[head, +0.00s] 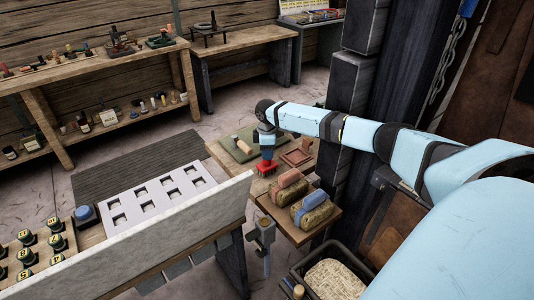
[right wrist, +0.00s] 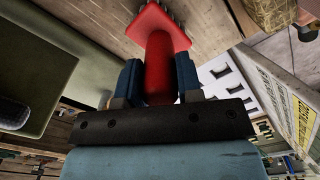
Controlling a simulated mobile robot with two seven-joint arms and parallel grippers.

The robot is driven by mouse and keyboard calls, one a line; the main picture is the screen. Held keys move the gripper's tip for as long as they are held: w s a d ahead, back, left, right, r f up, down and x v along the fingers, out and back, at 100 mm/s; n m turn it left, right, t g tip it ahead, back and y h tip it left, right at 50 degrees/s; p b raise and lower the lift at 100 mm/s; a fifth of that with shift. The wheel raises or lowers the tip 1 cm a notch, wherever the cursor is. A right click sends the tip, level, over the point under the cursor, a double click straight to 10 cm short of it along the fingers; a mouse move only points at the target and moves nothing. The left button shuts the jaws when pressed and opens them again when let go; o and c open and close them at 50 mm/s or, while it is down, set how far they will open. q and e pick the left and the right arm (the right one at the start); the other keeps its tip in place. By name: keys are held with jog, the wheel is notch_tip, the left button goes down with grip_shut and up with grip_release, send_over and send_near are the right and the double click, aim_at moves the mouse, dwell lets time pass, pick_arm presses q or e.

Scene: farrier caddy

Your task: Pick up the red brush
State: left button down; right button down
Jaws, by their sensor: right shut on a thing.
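The red brush (head: 266,168) hangs under my right gripper (head: 267,150) over the small wooden table (head: 252,184). In the right wrist view the red brush (right wrist: 159,58) has a thick upright handle and a flat, wide red head. The blue fingers of my right gripper (right wrist: 159,84) are closed on both sides of its handle. In the head view the brush shows small, and I cannot tell whether it touches the table top. My left gripper is not in view.
A dark bin (head: 302,271) stands nearer me. A white slotted panel (head: 158,195) is left.

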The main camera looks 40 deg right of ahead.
notch_tip(320, 180, up, 10)
jog(key=p, duration=0.9)
jog(key=shift+f, duration=0.25)
jog(key=shift+r+p, duration=0.25)
jog(key=shift+p, duration=0.15)
jog(key=c, duration=1.3)
grip_release()
jog(key=shift+c, duration=0.2)
grip_shut()
jog(key=shift+c, duration=0.4)
grip_release()
jog(key=c, duration=0.4)
grip_shut()
